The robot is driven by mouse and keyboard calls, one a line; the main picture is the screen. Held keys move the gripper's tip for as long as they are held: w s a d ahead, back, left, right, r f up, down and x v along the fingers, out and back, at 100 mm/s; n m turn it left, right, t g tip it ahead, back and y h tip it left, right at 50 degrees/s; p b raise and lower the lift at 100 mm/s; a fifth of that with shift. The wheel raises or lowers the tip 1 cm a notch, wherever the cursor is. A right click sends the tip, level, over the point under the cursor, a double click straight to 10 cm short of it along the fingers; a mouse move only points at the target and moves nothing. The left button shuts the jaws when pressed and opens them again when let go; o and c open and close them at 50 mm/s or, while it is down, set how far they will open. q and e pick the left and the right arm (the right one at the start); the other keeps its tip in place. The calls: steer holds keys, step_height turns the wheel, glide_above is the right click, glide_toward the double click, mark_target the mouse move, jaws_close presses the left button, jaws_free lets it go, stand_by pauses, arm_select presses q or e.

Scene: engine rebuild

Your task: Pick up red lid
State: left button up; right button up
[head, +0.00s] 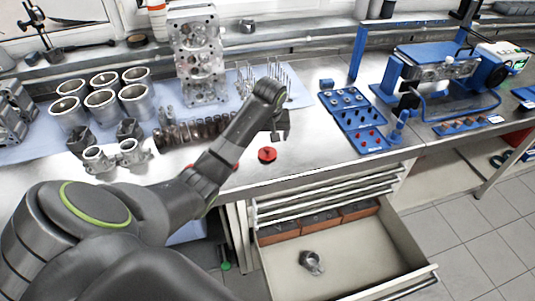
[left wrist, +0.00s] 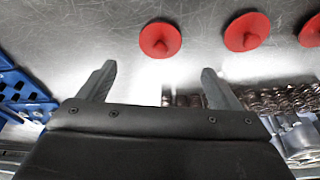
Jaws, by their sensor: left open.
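A round red lid (head: 267,155) lies on the steel bench near its front edge. In the left wrist view three red lids show in a row: one (left wrist: 160,39) just beyond the space between the fingers, a second (left wrist: 247,31) to its right, and a third (left wrist: 312,30) cut off by the right edge. In the head view, bits of red beside my forearm suggest the others are mostly hidden by it. My left gripper (head: 281,136) is open and empty above the bench, just beyond the visible lid; it also shows in the left wrist view (left wrist: 158,70).
Metal cylinder sleeves (head: 102,102) and a row of brown-grey parts (head: 190,133) stand on the left of the bench. A blue tray (head: 352,119) with small parts lies to the right. An open drawer (head: 370,255) juts out below the bench. Bare steel surrounds the lid.

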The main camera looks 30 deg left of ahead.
mark_target(267, 149)
arm_select(q)
steer(key=x, duration=0.2)
steer(key=shift+f, duration=0.35)
steer(key=p+x, duration=0.1)
steer(key=x, duration=0.3)
steer(key=shift+p, duration=0.35)
steer(key=shift+w+a+f, duration=0.15)
steer(key=shift+w+f, duration=0.05)
steer(key=shift+f, duration=0.5)
steer(key=c, duration=1.1)
